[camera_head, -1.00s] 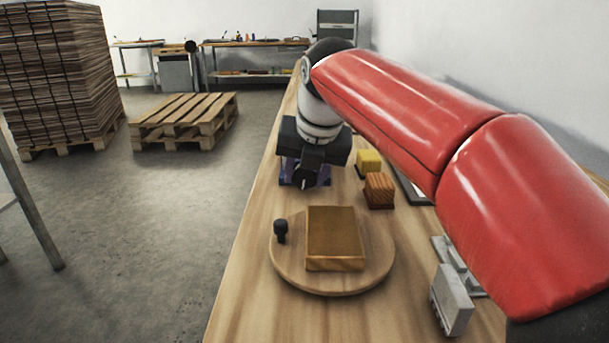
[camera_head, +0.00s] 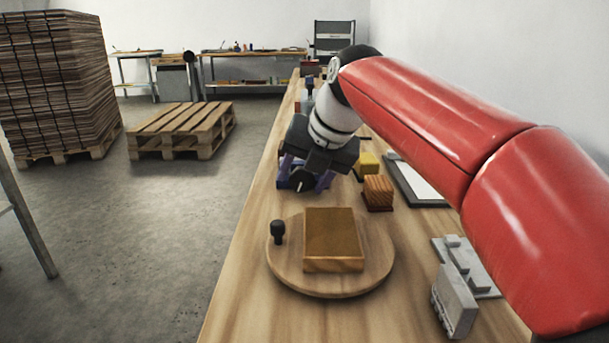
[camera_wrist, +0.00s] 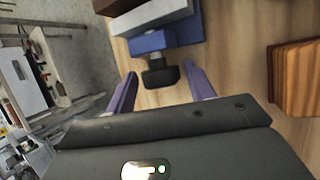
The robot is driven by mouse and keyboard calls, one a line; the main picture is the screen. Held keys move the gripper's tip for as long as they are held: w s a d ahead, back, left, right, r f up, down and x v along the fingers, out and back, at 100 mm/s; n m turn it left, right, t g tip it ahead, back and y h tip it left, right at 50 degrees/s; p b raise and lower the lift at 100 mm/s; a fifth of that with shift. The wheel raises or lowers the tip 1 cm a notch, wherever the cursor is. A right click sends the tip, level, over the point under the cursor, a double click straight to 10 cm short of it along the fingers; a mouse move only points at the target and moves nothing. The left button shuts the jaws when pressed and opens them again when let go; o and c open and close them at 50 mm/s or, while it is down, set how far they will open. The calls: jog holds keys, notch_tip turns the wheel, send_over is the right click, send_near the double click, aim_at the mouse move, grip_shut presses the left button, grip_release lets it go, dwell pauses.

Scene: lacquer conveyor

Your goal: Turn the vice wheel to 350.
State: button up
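A blue vice (camera_wrist: 165,38) shows in the wrist view, with a white and a brown piece at its top. A black knob-like wheel (camera_wrist: 160,75) sticks out from its near side. My gripper (camera_wrist: 162,84) has its two purple fingers apart, one on each side of the wheel, with gaps to it. No number or scale is readable on the wheel. In the head view, my gripper (camera_head: 306,184) is tilted low over the bench, and its body hides most of the vice.
A round wooden turntable (camera_head: 290,280) with a block and black knob stands in front. A yellow block (camera_head: 368,164), a striped wooden block (camera_head: 378,192), a tray with white sheet (camera_head: 415,182) and grey metal brackets (camera_head: 455,300) lie to the right.

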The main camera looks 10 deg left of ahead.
jog(key=shift+o, duration=0.6)
jog(key=v, duration=0.7)
jog(key=shift+r+p, duration=0.35)
jog(key=shift+s+d, duration=0.1)
jog(key=shift+d, duration=0.1)
